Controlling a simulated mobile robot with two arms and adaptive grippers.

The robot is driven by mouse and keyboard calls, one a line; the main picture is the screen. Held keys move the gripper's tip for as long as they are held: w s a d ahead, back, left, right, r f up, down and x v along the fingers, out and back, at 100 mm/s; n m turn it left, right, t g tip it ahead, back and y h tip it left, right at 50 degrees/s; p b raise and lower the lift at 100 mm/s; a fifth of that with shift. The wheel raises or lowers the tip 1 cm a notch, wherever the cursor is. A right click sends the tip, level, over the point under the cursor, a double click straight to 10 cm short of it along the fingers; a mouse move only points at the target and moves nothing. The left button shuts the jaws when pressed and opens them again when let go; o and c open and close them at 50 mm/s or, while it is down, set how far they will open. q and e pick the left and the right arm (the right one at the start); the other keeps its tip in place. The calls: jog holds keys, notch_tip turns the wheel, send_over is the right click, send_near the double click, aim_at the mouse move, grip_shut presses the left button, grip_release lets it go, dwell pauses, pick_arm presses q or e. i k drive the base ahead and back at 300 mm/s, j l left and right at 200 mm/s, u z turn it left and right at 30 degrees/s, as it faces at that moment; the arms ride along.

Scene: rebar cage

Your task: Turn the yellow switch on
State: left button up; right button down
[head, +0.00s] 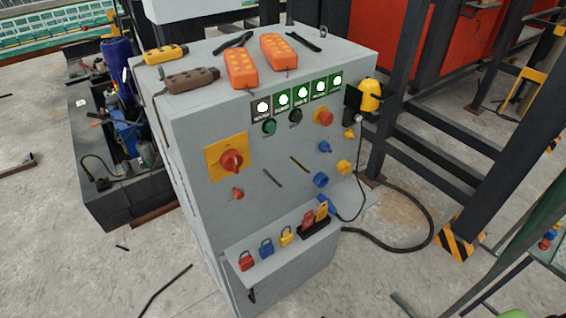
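The grey control cabinet (205,120) stands in the middle of the head view. On the right of its sloped front are a small yellow knob (348,133) and a larger yellow piece (344,167) below it. I cannot tell which is the yellow switch, or how either is set. A red rotary knob (231,161) sits on a square yellow plate (212,168) at the front's left. A small red knob (237,194) and two blue pieces (324,147) are also on the front. Neither of my grippers is in view.
Several padlocks (266,248) and a black tag holder (314,230) are on the cabinet's lower ledge. Orange remotes (241,68) lie on top. A yellow lamp (369,95) and a black cable (430,225) are at the right. Dark steel posts (480,190) stand further right.

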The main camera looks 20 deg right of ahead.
aim_at(349, 134)
jog(key=z, duration=0.3)
jog(key=l+z, duration=0.3)
jog(key=z, duration=0.15)
jog(key=l+z, duration=0.85)
jog(key=l, duration=0.3)
jog(key=i+j, duration=0.1)
jog(key=j, duration=0.15)
jog(key=i+j, duration=0.1)
jog(key=j, duration=0.15)
